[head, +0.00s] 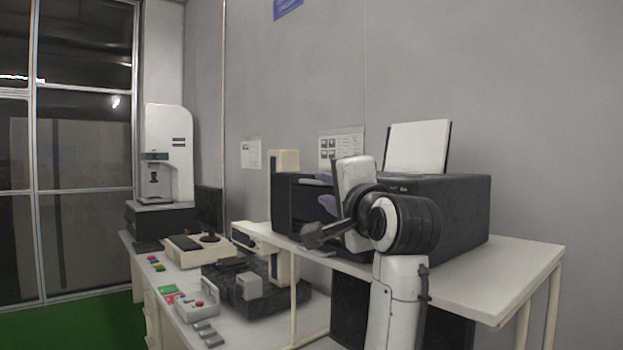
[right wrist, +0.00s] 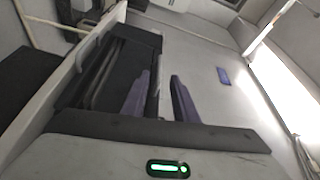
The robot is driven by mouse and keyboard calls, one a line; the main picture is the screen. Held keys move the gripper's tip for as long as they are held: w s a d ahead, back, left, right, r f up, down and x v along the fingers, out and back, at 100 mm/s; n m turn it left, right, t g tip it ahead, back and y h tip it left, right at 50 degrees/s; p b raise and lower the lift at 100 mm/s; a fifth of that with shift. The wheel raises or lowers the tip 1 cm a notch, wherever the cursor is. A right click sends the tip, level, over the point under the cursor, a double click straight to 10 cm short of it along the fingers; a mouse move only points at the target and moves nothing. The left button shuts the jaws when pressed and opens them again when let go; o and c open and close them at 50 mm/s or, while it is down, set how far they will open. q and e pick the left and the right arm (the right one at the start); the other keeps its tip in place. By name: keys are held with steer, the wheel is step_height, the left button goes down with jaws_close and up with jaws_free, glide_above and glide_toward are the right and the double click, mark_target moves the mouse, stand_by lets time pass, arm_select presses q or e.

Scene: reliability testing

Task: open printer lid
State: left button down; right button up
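The black printer (head: 455,215) stands on a raised white shelf, with a white sheet (head: 418,147) upright at its back. Its top looks flat and its front is partly hidden behind my right arm. My right gripper (head: 322,190) is in front of the printer, its two purple fingers pointing left in the head view. My left gripper is out of view.
The raised shelf (head: 525,270) has bare room at its right end. On the lower table are a dark machine (head: 270,295), a grey control box with a red button (head: 197,307) and several small coloured blocks. A white device (head: 168,160) stands at the far left. A wall is behind.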

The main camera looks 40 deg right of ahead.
mark_target(314, 182)
steer(key=p+x, duration=0.2)
steer(key=x, duration=0.6)
steer(key=shift+w+r, duration=0.1)
steer(key=shift+w, duration=0.2)
steer(key=shift+w+d, duration=0.25)
steer(key=shift+w, duration=0.4)
jaws_close()
stand_by(0.4)
